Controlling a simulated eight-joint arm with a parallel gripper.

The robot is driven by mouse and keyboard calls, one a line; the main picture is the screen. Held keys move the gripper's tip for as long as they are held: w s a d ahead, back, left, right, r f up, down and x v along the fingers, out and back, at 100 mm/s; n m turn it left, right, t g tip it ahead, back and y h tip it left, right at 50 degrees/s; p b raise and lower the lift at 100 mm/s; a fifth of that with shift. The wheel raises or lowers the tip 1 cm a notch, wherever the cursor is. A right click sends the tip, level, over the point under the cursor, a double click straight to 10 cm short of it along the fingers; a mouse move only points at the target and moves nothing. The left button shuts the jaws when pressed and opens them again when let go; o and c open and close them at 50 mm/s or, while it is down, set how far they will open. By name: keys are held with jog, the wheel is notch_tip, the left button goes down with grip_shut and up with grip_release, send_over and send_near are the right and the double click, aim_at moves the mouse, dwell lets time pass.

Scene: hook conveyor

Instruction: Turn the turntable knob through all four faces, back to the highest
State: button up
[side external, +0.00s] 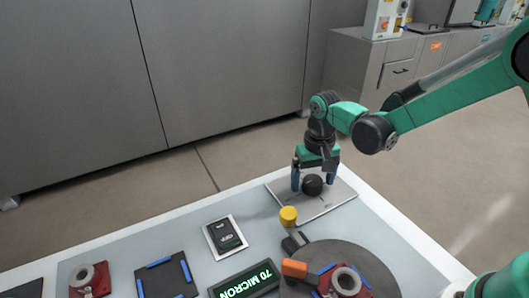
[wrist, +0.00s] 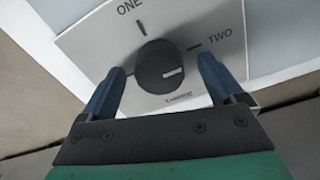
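The black round knob (wrist: 160,68) sits on a light metal plate (wrist: 88,38) marked "ONE" and "TWO" in the wrist view. Its white pointer line is on the right part of the knob, pointing roughly toward the right, a little below the "TWO" mark. In the side view the knob (side external: 312,185) is on the plate (side external: 335,202) at the table's far right corner. My gripper (side external: 313,186) is above the plate with its blue fingers apart, one on each side of the knob. In the wrist view my gripper (wrist: 163,75) shows gaps between fingers and knob.
A yellow knob (side external: 288,215) stands close to the plate. A grey turntable disc (side external: 320,252) with an orange block (side external: 294,269) and a red fixture is in front. A black switch box (side external: 225,236) lies left.

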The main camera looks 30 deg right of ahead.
aim_at(313, 179)
jog(key=shift+r, duration=0.1)
jog(key=shift+r, duration=2.75)
